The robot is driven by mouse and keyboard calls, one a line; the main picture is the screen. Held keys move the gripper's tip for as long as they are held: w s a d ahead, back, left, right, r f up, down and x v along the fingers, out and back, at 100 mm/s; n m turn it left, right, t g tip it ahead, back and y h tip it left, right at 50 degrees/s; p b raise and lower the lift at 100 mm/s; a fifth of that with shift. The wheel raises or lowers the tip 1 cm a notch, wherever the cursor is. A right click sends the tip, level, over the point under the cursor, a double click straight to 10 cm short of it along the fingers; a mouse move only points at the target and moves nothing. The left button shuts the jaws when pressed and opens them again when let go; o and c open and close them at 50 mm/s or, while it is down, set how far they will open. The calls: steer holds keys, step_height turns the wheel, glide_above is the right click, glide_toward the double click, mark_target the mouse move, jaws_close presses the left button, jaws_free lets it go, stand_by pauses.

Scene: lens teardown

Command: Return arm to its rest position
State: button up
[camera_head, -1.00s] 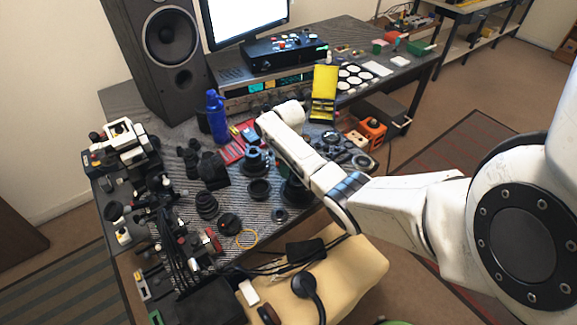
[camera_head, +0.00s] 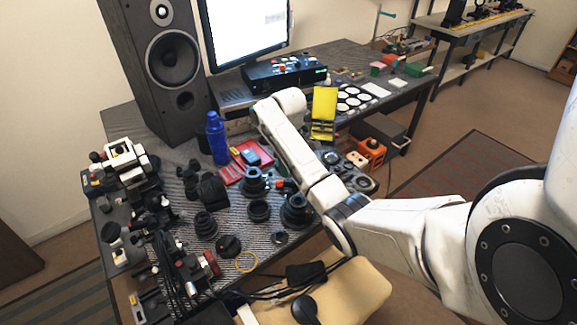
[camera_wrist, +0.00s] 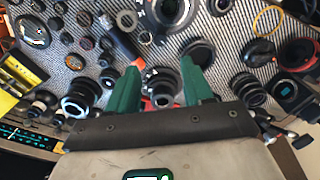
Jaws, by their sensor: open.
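My white arm (camera_head: 298,152) reaches from the right over the cluttered desk (camera_head: 230,262), its wrist end above the red tray. My gripper (camera_wrist: 160,76) shows in the wrist view as two green fingers, spread apart with nothing held between them. A dark lens part (camera_wrist: 161,86) shows in the gap beyond the fingers, on the striped desk mat. In the head view the fingers are hidden behind the wrist.
Lens rings (camera_head: 258,210) and black parts crowd the mat. A blue bottle (camera_head: 216,138), speaker (camera_head: 170,60) and monitor (camera_head: 245,25) stand behind. A yellow open case (camera_head: 323,105) is right of my wrist. A tan padded seat (camera_head: 355,290) is at the front.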

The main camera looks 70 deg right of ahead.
stand_by(0.3)
steer(key=a+f+t+b, duration=0.1)
steer(key=a+f, duration=0.3)
steer(key=a, duration=0.8)
steer(key=a+f, duration=0.5)
steer(key=a, duration=0.7)
steer(key=s+a, duration=0.5)
steer(key=s, duration=0.3)
steer(key=s+a+r+b, duration=0.1)
steer(key=s+a, duration=0.4)
steer(key=s, duration=0.3)
steer(key=shift+a, duration=0.3)
